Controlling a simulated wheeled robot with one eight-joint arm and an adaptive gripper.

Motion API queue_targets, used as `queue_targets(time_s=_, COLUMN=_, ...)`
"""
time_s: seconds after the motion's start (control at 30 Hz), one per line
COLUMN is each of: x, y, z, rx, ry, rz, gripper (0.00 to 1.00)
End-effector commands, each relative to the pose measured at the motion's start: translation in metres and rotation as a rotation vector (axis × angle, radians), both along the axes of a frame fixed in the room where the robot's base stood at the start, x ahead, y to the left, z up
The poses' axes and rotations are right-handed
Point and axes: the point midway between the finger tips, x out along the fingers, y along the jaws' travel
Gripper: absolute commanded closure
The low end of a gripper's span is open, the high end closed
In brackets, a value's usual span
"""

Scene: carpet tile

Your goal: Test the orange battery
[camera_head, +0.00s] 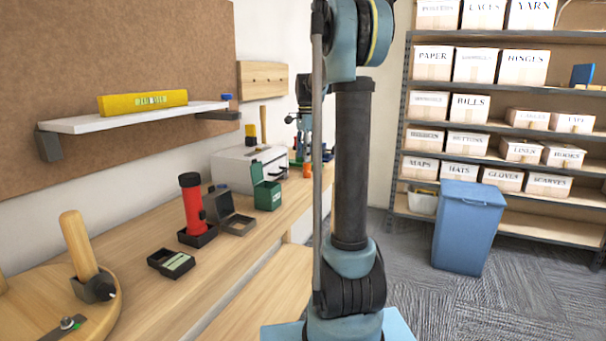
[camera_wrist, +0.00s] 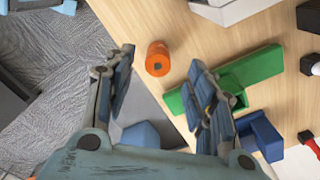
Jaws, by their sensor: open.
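The orange battery (camera_wrist: 158,60) is a short cylinder standing on the wooden bench in the wrist view, between the lines of my two fingers. A small orange piece of it shows in the head view (camera_head: 307,171), beyond the green box. My gripper (camera_wrist: 162,62) is open with nothing held; its fingers are spread to either side of the battery. I cannot tell how far above it they are. No tester is clearly identifiable.
A red flashlight (camera_head: 191,205) stands in a black tray. A grey lidded box (camera_head: 222,206) and a small black tray (camera_head: 160,263) are nearby. A white box (camera_head: 238,168) stands farther back. A blue bin (camera_head: 467,230) is on the floor by the shelves.

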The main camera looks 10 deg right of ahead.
Motion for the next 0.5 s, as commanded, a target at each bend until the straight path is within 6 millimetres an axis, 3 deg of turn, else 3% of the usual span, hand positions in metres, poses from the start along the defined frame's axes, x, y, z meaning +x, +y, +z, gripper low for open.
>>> queue_targets(time_s=0.5, x=0.001, y=-0.003, z=-0.051, rx=0.000, ry=0.000, rz=0.001, gripper=0.50)
